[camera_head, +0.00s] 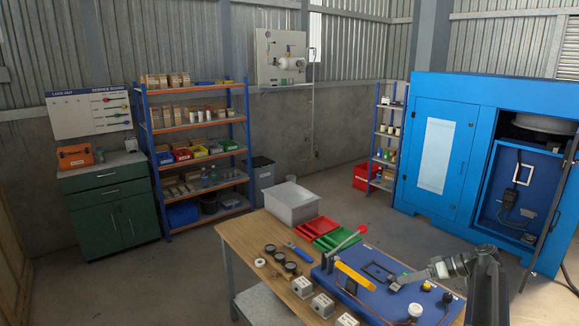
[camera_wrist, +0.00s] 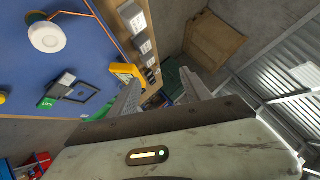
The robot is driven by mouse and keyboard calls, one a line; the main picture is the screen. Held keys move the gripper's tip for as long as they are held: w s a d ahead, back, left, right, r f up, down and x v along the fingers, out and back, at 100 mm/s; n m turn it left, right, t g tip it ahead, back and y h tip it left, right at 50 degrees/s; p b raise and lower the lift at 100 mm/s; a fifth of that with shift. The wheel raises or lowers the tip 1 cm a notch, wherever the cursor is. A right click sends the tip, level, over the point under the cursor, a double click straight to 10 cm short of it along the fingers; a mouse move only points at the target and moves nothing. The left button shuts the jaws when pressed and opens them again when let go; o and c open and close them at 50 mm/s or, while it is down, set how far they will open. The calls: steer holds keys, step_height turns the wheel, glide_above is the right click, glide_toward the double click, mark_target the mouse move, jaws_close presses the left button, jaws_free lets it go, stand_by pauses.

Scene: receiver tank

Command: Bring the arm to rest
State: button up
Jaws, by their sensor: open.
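My gripper (camera_head: 399,282) is at the end of my arm, which reaches in from the right over the blue panel (camera_head: 341,285) on the workbench. In the wrist view my gripper (camera_wrist: 160,88) shows two grey fingers apart, with nothing seen between them but background. The yellow bar (camera_head: 355,278) on the panel lies left of my gripper in the head view; a yellow part (camera_wrist: 127,73) shows just beside one finger in the wrist view. I cannot tell whether my gripper touches the panel.
The wooden workbench (camera_head: 241,238) carries a grey bin (camera_head: 292,207), red and green trays (camera_head: 314,228), a red-knobbed lever (camera_head: 348,241) and several small white boxes (camera_head: 322,305). A blue cabinet (camera_head: 440,150) stands behind at right. Open floor (camera_head: 170,285) lies left of the bench.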

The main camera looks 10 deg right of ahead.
steer(key=s+a+f+m+g+h, duration=0.1)
steer(key=s+a+f+g+h, duration=0.2)
steer(key=a, duration=0.7)
steer(key=s+a+f+m+h, duration=0.2)
steer(key=s+a+f+h, duration=0.15)
steer(key=a, duration=0.55)
steer(key=s+a+f+m+g+h, duration=0.1)
steer(key=s+a+f+g+h, duration=0.2)
steer(key=a, duration=0.7)
steer(key=s+f+b, duration=0.2)
steer(key=f+b, duration=1.5)
steer(key=f, duration=0.1)
steer(key=s+f+b, duration=0.2)
steer(key=f+b, duration=1.6)
step_height(320, 180, up, 22)
steer(key=p, duration=2.2)
steer(key=shift+w+a+r+t, duration=0.15)
steer(key=shift+w+a+t, duration=0.05)
steer(key=shift+a+t, duration=0.1)
